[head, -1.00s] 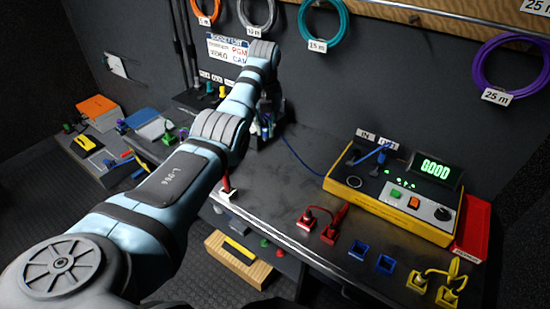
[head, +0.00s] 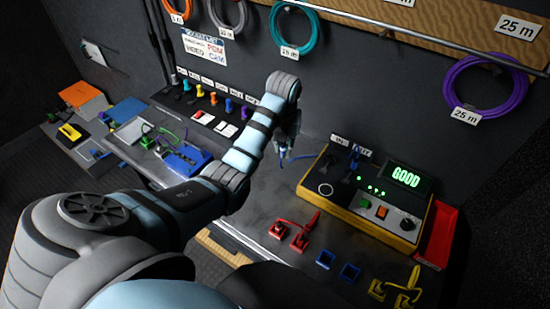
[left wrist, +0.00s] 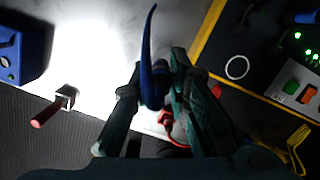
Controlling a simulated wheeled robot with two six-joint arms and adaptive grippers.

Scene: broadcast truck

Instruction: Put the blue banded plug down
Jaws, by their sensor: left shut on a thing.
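The blue banded plug (left wrist: 154,85) is between the fingers of my left gripper (left wrist: 157,72) in the left wrist view, with its blue cable curving up. Its band cannot be made out. In the head view my left gripper (head: 286,150) is shut on it above the bench, just left of the tester. My right gripper is not in view.
A red tray (head: 438,236) is at the right. Dark bench is bare between holders and tester.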

